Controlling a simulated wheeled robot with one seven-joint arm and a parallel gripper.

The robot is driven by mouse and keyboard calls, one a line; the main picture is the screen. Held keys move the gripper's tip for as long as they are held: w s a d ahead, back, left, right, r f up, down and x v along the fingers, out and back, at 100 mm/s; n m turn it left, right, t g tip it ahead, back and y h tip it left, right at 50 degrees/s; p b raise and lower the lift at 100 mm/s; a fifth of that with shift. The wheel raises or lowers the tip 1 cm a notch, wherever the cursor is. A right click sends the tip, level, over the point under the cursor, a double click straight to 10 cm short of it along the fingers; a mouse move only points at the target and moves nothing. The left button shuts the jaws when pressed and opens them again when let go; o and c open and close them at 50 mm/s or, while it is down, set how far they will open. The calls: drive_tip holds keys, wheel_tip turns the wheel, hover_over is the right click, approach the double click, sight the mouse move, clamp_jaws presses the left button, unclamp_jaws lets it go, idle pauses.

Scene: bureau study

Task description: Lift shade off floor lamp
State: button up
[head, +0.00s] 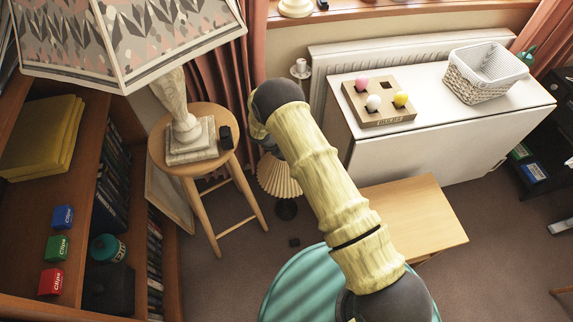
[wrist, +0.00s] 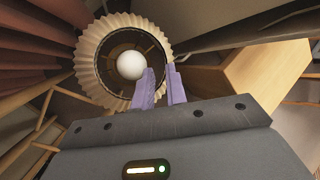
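A pleated cream lampshade (head: 280,176) sits on a small lamp with a dark base (head: 287,208) on the floor, partly behind my arm. In the wrist view I look down into the shade (wrist: 92,50), with a round white bulb (wrist: 131,65) inside its dark ring. My gripper (wrist: 162,72) is open, its two purple fingers apart with a narrow gap. The fingertips overlap the shade's right, near rim in the picture. The left finger appears over the opening and the right one outside. I cannot tell whether either touches the shade. My gripper is hidden in the head view.
A wooden stool (head: 159,152) with a large patterned-shade lamp (head: 120,40) stands to the left. A low wooden table (head: 425,215) is close on the right; a white cabinet (head: 440,115) stands behind. Red-brown curtains (head: 207,95) hang behind. A bookshelf (head: 85,205) fills the left.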

drive_tip(key=x, duration=0.3)
drive_tip(key=shift+w+d+f, duration=0.1)
drive_tip(key=shift+d+f, duration=0.1)
drive_tip(key=shift+f, duration=0.1)
drive_tip(key=shift+c, duration=0.4)
clamp_jaws()
drive_tip(key=shift+r, duration=0.1)
wheel_tip(320, 180, up, 18)
drive_tip(key=p, duration=0.1)
wheel_tip(320, 180, up, 12)
drive_tip(key=p, duration=1.2)
idle(3.9)
